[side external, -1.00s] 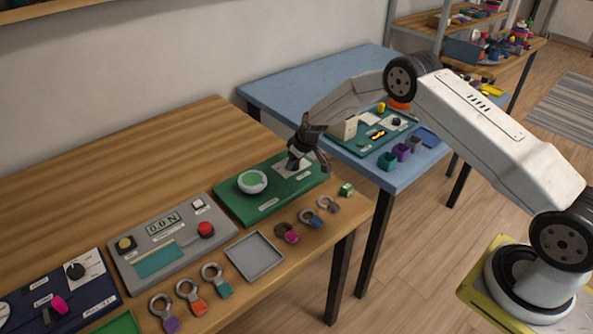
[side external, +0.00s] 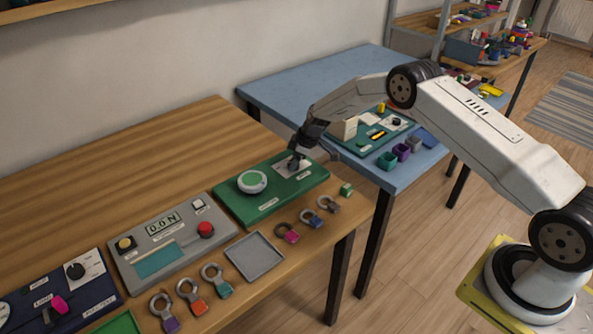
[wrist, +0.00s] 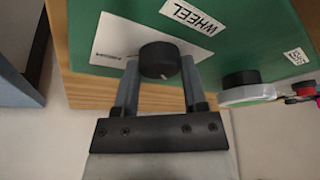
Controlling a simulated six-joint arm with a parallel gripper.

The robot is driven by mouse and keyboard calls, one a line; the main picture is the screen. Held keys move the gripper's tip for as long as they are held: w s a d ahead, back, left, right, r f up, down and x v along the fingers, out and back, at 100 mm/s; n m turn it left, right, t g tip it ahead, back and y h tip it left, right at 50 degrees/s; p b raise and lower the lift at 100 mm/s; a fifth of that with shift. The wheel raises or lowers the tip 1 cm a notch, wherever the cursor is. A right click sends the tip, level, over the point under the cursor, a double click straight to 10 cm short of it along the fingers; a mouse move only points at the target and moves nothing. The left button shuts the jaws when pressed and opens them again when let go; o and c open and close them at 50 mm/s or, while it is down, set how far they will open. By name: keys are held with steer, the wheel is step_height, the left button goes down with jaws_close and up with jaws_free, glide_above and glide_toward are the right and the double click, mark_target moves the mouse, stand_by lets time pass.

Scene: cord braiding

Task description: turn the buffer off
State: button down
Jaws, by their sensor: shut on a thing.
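The green board (side external: 295,188) lies on the wooden table and carries a round white wheel with a green top (side external: 252,181). At its far right is a white plate with a dark knob. In the wrist view the black knob (wrist: 158,59) stands on the white plate (wrist: 112,42), between the two fingers of my gripper (wrist: 160,66). The gripper is shut on it. In the side view my gripper (side external: 298,161) is over the plate and hides most of the knob. A small pale mark shows on the knob's lower edge. The plate's small label is upside down and hard to read.
A grey panel (side external: 150,243) with a red button (side external: 206,229) stands left of the board. Several ring-ended tags and a grey tray (side external: 255,257) lie in front. A blue table (side external: 290,88) stands behind to the right.

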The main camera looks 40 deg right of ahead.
stand_by(0.4)
steer(key=shift+c, duration=0.7)
jaws_free()
steer(key=shift+r, duration=0.15)
steer(key=v, duration=0.7)
steer(key=shift+d+r, duration=0.15)
steer(key=shift+r, duration=0.1)
steer(key=shift+s+r, duration=0.1)
steer(key=shift+s, duration=0.05)
step_height(320, 180, up, 7)
stand_by(0.3)
steer(key=shift+s, duration=0.1)
